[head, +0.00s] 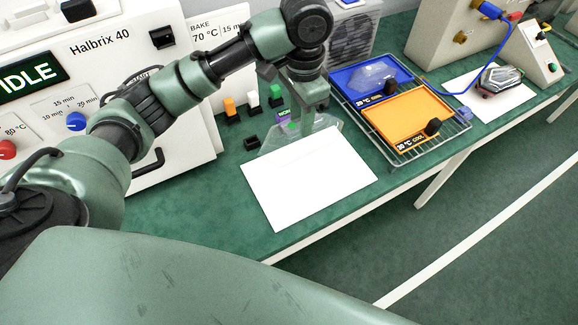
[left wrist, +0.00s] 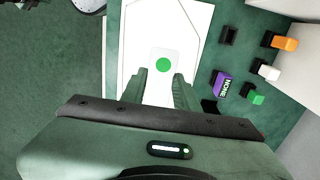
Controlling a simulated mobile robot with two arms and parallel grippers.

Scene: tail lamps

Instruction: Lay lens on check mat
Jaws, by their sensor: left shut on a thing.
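The check mat (head: 318,195) is a plain white sheet flat on the green bench. My left gripper (head: 307,124) points down just behind the mat's far edge. It is shut on a clear, pale lens (head: 273,142), whose see-through outline shows low around the fingers, partly hidden by them. I cannot tell whether the lens touches the bench or mat. In the left wrist view the fingers (left wrist: 160,80) stand either side of a pale patch with a green dot (left wrist: 163,64), over white. Another clear lens (head: 368,76) lies on the blue tray. My right gripper is not in view.
A wire rack holds the blue tray and an orange tray (head: 392,117) to the right. Orange, white, green and purple blocks (left wrist: 222,84) stand behind the mat. The Halbrix oven (head: 110,80) is at left. A lamp (head: 500,78) rests on another white sheet (head: 478,102).

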